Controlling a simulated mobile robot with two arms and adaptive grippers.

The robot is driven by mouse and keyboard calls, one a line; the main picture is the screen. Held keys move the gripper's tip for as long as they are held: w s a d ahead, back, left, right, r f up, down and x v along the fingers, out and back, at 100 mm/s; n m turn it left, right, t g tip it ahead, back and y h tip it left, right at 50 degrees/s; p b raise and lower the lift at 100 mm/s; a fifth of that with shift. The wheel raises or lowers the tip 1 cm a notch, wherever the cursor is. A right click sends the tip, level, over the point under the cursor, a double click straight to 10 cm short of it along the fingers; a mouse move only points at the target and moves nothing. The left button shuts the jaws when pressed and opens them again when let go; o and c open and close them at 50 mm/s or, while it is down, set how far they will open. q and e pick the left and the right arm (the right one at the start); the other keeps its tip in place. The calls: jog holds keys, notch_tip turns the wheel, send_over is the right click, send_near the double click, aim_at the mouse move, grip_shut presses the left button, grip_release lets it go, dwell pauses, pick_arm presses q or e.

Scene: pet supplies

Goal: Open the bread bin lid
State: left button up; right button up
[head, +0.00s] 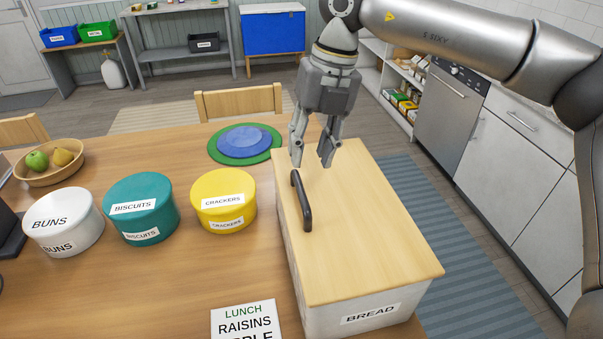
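The bread bin (368,312) is a long white box labelled BREAD at the front right of the table. Its light wooden lid (375,240) lies flat and closed on top. A dark bar handle (303,203) is fixed along the lid's left side. My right gripper (313,163) points down over the far end of the lid, near the far end of the handle. Its two fingers are spread apart with nothing visible between them. Whether a fingertip touches the lid or handle, I cannot tell. My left gripper is out of view.
Left of the bin stand a yellow CRACKERS tin (223,200), a teal BISCUITS tin (141,208) and a white BUNS tin (63,221). A LUNCH card (244,322) is close to the bin's near left. A blue plate on a green mat (271,152) lies behind.

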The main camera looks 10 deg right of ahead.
aim_at(301, 186)
jog(key=f, duration=0.2)
jog(key=a+f+p, duration=0.1)
jog(key=f, duration=0.4)
jog(key=shift+a+p, duration=0.25)
jog(key=shift+p, duration=0.1)
grip_shut()
